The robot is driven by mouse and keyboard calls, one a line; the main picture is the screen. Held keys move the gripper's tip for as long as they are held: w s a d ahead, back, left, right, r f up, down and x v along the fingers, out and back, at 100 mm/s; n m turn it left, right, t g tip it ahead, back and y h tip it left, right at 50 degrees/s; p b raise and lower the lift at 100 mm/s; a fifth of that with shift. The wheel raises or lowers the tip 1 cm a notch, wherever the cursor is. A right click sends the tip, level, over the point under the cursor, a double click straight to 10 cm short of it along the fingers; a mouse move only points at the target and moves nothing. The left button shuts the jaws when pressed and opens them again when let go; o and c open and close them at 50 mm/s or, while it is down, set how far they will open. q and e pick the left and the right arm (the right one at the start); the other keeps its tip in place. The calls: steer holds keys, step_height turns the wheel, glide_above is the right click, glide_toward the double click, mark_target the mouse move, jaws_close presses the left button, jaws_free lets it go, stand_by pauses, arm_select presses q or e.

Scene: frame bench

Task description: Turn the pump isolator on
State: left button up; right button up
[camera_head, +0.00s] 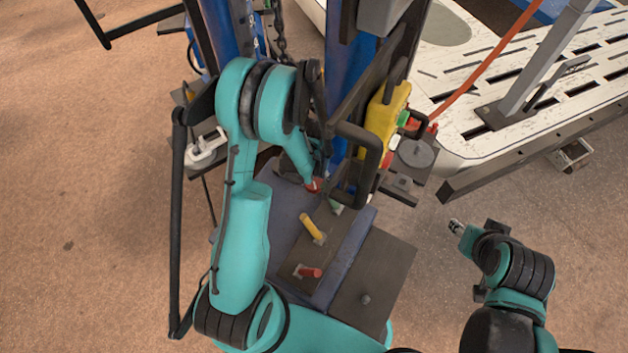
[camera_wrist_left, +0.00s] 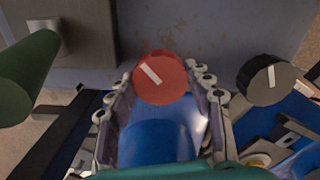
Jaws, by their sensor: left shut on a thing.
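A round red knob (camera_wrist_left: 160,78) with a white pointer line sits on a grey panel (camera_wrist_left: 215,30) in the left wrist view. Its line slants from upper left to lower right. My left gripper (camera_wrist_left: 160,92) is shut on this knob, with a finger on either side. In the head view the red knob (camera_head: 313,185) is a small patch at the tip of my left gripper (camera_head: 318,180), mostly hidden by the arm. No label is readable, so I cannot tell its name. My right gripper (camera_head: 457,228) is low at the right, away from the panel; its fingers are unclear.
A black knob (camera_wrist_left: 267,79) with a near-upright white mark is right of the red one. A green handle (camera_wrist_left: 25,75) is at the left. A yellow handle (camera_head: 312,228) and a red handle (camera_head: 308,271) stand nearer me. A yellow box (camera_head: 383,125) and black bracket stand close right.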

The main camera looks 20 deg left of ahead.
arm_select(q)
steer(key=m, duration=0.4)
steer(key=shift+m, duration=2.2)
steer(key=o, duration=1.2)
steer(key=shift+c, duration=0.2)
step_height(320, 180, up, 12)
